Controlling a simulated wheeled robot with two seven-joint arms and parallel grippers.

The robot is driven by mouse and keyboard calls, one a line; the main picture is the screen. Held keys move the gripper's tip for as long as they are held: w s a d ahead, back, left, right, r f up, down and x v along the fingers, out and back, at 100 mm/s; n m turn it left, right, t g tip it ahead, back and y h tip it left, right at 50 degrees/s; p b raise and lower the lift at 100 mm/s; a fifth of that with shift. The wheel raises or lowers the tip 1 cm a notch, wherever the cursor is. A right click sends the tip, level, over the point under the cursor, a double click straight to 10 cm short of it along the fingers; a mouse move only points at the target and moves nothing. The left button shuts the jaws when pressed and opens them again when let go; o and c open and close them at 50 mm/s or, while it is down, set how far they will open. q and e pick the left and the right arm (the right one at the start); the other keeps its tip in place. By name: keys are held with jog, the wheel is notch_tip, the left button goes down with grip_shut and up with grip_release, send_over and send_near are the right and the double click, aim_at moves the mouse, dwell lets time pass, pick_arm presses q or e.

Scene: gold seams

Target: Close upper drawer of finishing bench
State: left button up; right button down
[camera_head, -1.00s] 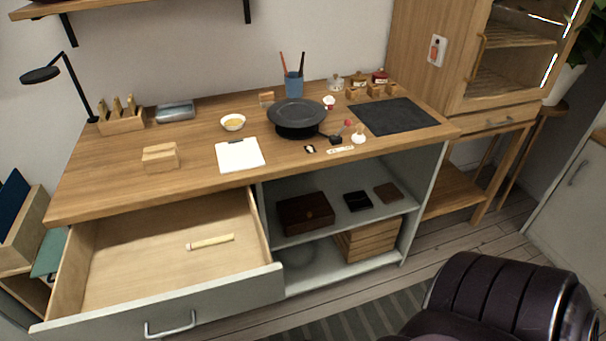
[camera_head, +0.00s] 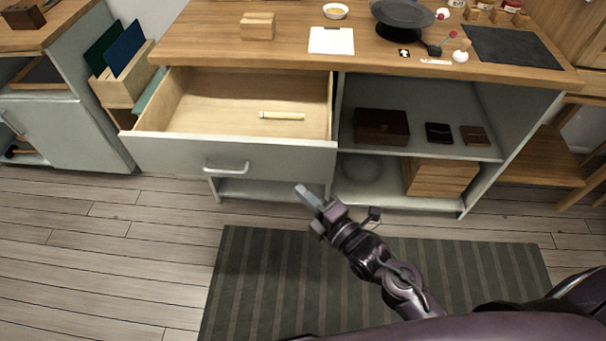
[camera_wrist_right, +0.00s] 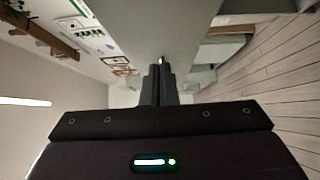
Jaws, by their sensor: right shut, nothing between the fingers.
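The upper drawer (camera_head: 160,151) of the finishing bench (camera_head: 300,58) is pulled out. It has a grey front, a metal bar handle (camera_head: 226,167) and a pale wood inside. A small light stick (camera_head: 282,116) lies in it. My right gripper (camera_head: 303,192) is shut and empty, in front of the bench, to the right of the handle and apart from it. In the right wrist view its fingers (camera_wrist_right: 160,84) are together. My left gripper is not in view.
A striped dark rug (camera_head: 260,270) lies on the plank floor (camera_head: 90,260) before the bench. Open shelves with a dark box (camera_head: 381,127) and a wooden crate (camera_head: 440,176) are right of the drawer. A bin of boards (camera_head: 124,88) stands left. Floor at left is clear.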

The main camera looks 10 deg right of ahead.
aim_at(292, 165)
jog(key=w, duration=0.4)
jog(key=shift+w, duration=0.15)
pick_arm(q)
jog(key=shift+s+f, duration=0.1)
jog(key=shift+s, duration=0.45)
pick_arm(e)
jog(key=shift+w+d, duration=0.2)
jog(key=shift+w, duration=0.4)
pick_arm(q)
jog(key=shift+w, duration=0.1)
pick_arm(e)
jog(key=shift+d, duration=0.1)
